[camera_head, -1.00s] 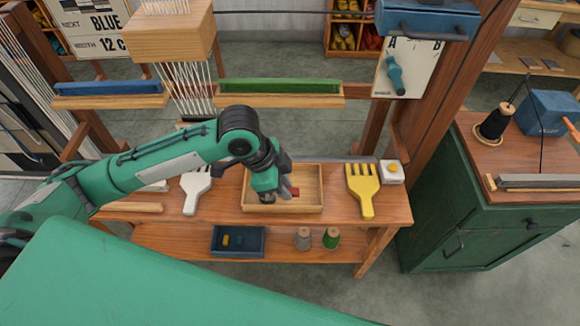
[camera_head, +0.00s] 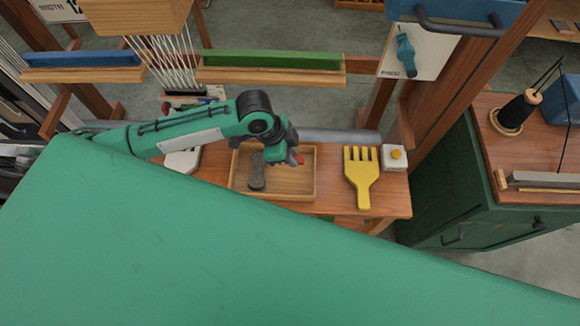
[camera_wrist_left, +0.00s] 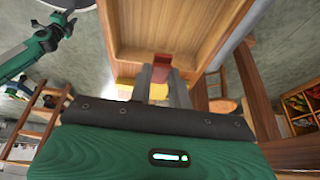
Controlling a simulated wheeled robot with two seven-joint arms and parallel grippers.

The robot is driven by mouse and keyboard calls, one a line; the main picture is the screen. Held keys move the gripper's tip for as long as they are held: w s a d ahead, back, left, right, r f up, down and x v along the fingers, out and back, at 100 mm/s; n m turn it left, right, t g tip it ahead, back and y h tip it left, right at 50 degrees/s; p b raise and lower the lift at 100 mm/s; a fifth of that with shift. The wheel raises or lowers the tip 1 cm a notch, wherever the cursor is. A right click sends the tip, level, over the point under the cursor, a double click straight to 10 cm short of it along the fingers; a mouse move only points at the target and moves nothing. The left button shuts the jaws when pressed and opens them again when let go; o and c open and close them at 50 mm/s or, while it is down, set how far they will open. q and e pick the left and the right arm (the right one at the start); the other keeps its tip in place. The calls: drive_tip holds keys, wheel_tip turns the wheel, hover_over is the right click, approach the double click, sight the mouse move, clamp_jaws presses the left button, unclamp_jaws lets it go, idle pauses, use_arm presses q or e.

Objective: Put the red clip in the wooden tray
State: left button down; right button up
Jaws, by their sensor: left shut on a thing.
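The wooden tray (camera_head: 307,191) is a shallow, open box on the wooden bench. My left gripper (camera_head: 293,160) is over the tray's right half and is shut on the small red clip (camera_head: 298,159). In the left wrist view, the red clip (camera_wrist_left: 162,66) sits at the tips of my two grey fingers, with the tray (camera_wrist_left: 205,30) beyond. I cannot tell if the clip touches the tray floor. A dark grey shape lies in the tray's left part in the head view; I cannot tell what it is. My right gripper is not in view.
A yellow comb (camera_head: 360,180) lies right of the tray, beside a white block with a yellow button (camera_head: 395,157). A green bar (camera_head: 270,59) runs behind. A green cabinet (camera_head: 450,190) stands at the right.

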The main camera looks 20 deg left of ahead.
sight(296, 175)
use_arm(q)
wheel_tip(296, 175, down, 8)
drive_tip(key=shift+f, duration=0.2)
idle(0.3)
drive_tip(key=shift+f, duration=0.15)
drive_tip(key=c, duration=1.3)
unclamp_jaws()
drive_tip(key=v, duration=1.2)
drive_tip(key=shift+s, duration=0.15)
